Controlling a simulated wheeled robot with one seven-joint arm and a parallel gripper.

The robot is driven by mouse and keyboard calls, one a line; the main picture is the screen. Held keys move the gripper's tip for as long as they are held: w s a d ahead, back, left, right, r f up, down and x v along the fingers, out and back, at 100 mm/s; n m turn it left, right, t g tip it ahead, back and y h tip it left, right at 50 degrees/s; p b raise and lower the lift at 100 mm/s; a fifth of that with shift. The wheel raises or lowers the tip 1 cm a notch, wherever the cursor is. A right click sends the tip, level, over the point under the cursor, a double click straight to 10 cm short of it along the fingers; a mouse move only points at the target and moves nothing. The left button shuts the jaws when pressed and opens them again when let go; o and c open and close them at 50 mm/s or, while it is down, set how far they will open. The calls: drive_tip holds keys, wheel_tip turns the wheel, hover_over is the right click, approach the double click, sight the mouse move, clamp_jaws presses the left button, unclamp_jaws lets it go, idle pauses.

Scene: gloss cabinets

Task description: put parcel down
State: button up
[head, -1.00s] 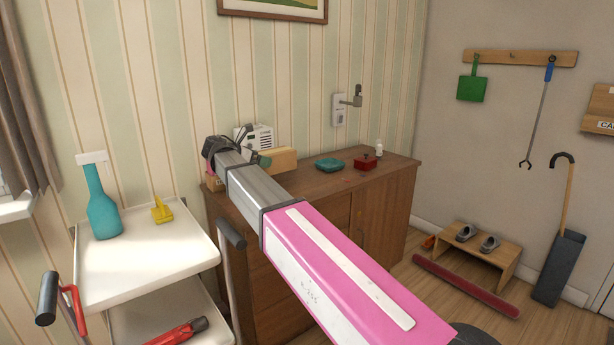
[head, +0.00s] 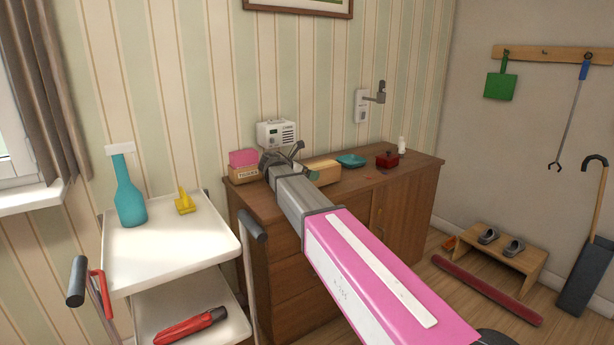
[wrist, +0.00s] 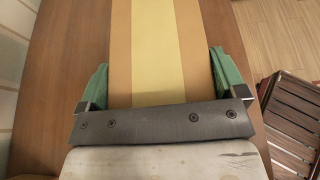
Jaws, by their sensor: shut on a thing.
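The parcel, a tan box with a pale yellow stripe, fills the upper middle of the wrist view (wrist: 158,50). In the head view the parcel (head: 323,172) is at the top of the wooden cabinet (head: 365,196), partly hidden by my gripper (head: 306,166). My gripper's green fingers are on either side of the parcel in the wrist view (wrist: 158,75), shut on it. The brown cabinet top shows beneath the parcel. I cannot tell whether its underside touches the wood.
A labelled box (head: 243,174) with a pink block (head: 243,157) and a white radio-like device (head: 276,133) stand left and behind. A teal dish (head: 352,160), red box (head: 387,160) and white bottle (head: 402,145) stand right. A white trolley (head: 165,250) is left of the cabinet.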

drive_tip(key=shift+f, duration=0.55)
drive_tip(key=shift+f, duration=0.1)
drive_tip(key=o, duration=0.8)
drive_tip(key=shift+o, duration=0.2)
drive_tip(key=v, duration=1.2)
